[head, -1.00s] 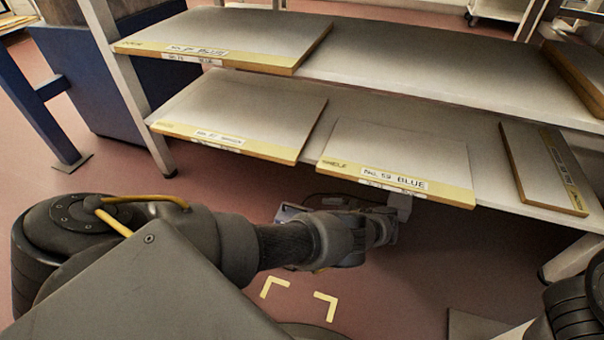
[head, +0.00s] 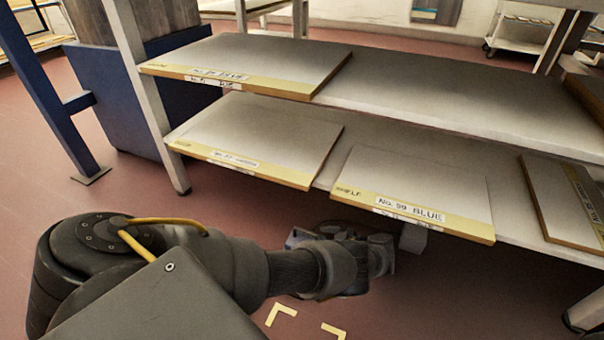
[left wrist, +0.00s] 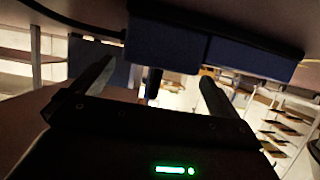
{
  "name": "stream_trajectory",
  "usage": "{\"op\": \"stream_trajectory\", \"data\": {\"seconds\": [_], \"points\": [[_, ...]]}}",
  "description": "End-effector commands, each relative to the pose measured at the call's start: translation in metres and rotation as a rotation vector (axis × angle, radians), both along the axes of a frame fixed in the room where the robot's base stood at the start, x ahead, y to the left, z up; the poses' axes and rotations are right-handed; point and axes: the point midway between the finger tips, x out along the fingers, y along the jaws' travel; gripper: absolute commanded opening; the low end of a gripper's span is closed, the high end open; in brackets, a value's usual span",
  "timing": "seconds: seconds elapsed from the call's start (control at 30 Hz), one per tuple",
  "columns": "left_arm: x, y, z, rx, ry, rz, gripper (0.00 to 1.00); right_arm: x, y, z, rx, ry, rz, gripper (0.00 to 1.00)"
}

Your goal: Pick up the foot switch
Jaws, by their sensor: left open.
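The foot switch (left wrist: 250,58) shows in the left wrist view as two dark blue pedals on a thin black base at the top of the picture. A black cable (left wrist: 60,20) runs off to the left. The view looks upside down, with the floor above. My left gripper (left wrist: 157,72) is open, its fingers apart and nothing seen held between them. The pedals appear close beyond the fingertips; I cannot tell whether they touch. In the head view, my left arm reaches under the shelves, and the gripper and switch are not clearly visible. My right gripper is not in view.
A two-level rack holds a grey board (head: 250,62) above and a board marked BLUE (head: 415,190) below, overhanging my left forearm. A rack leg (head: 150,100) and a blue bin (head: 115,110) stand at left. Yellow corner marks (head: 281,314) lie on open red floor.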

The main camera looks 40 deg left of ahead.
Motion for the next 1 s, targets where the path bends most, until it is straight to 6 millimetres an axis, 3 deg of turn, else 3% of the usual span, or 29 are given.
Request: {"op": "stream_trajectory", "data": {"seconds": [0.23,0.53,1.0], "points": [[-0.009,0.031,-0.017,-0.001,0.002,0.001,1.00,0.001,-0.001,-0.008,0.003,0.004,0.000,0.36],[-0.013,0.038,-0.019,0.001,0.003,0.003,1.00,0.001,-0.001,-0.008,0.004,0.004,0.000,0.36],[-0.011,0.035,-0.020,-0.002,-0.001,-0.002,0.40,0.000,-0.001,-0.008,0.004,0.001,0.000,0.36]]}}
